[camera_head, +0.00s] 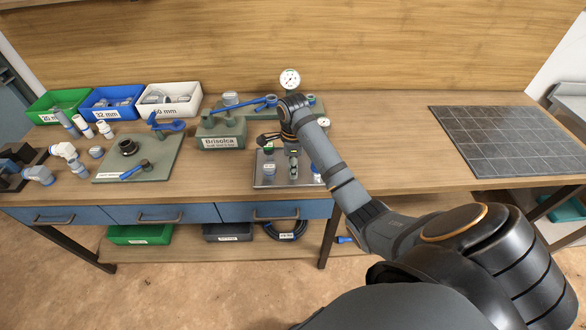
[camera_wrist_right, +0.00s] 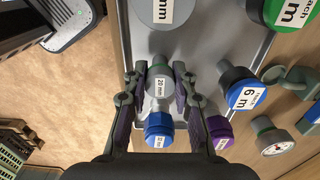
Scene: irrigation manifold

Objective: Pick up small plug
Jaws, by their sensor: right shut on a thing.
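My right gripper (camera_head: 291,166) reaches down over a grey metal tray (camera_head: 262,183) on the bench. In the right wrist view its two fingers (camera_wrist_right: 158,88) are closed on the sides of a small grey-green plug (camera_wrist_right: 160,82) labelled 20 mm. The plug is between the fingertips, over the tray; I cannot tell whether it still touches the tray. My left gripper is not in view.
In the right wrist view a blue plug (camera_wrist_right: 159,131), a purple plug (camera_wrist_right: 220,132), a blue-capped plug (camera_wrist_right: 244,94) and a large grey plug (camera_wrist_right: 172,10) stand close by. A green mat (camera_head: 110,168) lies left; a dark tiled mat (camera_head: 510,140) lies right, empty.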

